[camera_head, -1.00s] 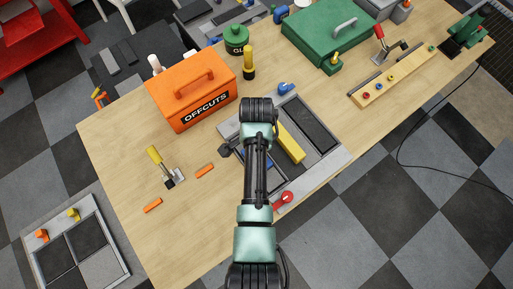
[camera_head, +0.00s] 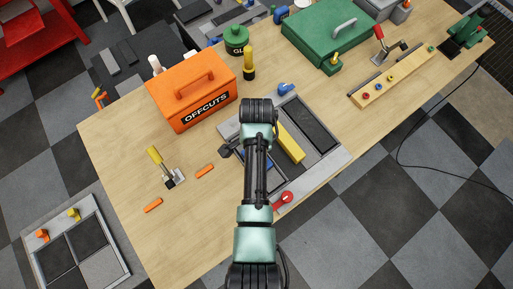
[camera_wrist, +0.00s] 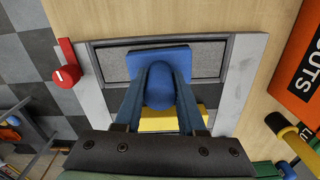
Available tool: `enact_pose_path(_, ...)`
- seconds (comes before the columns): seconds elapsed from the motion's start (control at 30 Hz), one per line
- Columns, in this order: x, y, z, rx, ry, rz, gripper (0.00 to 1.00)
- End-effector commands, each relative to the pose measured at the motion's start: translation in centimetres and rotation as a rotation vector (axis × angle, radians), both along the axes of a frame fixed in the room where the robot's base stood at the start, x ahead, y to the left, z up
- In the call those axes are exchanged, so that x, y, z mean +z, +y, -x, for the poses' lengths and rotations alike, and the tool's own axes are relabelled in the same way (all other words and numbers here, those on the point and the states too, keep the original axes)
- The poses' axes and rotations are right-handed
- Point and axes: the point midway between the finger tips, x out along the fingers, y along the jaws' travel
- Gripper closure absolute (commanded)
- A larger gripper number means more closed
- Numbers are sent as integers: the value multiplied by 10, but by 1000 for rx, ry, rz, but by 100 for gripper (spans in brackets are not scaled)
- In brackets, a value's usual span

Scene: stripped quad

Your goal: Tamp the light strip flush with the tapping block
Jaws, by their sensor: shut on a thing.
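My gripper (camera_wrist: 158,100) points down and is shut on the blue tapping block (camera_wrist: 157,60), gripping its rounded upper part. The block's flat blue plate lies over a grey speckled strip (camera_wrist: 208,61) in a dark-edged slot of the pale frame (camera_wrist: 92,92). This grey strip looks like the light strip; its middle is hidden under the block. I cannot tell whether block and strip touch, or whether the strip is flush. In the head view my arm hides the gripper, and a little blue shows beside it. A yellow bar (camera_head: 290,143) crosses the frame; it also shows in the wrist view (camera_wrist: 150,124).
A red knob (camera_head: 284,198) sits at the frame's near edge. The orange OFFCUTS box (camera_head: 193,92), a yellow-handled tool (camera_head: 249,62) and a blue piece (camera_head: 285,88) stand behind.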

Motion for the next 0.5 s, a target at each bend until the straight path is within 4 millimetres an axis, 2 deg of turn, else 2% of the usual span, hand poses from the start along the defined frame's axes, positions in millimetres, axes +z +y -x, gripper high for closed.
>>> enact_pose_path(0.5,47,0,-1,0,-2,0,100)
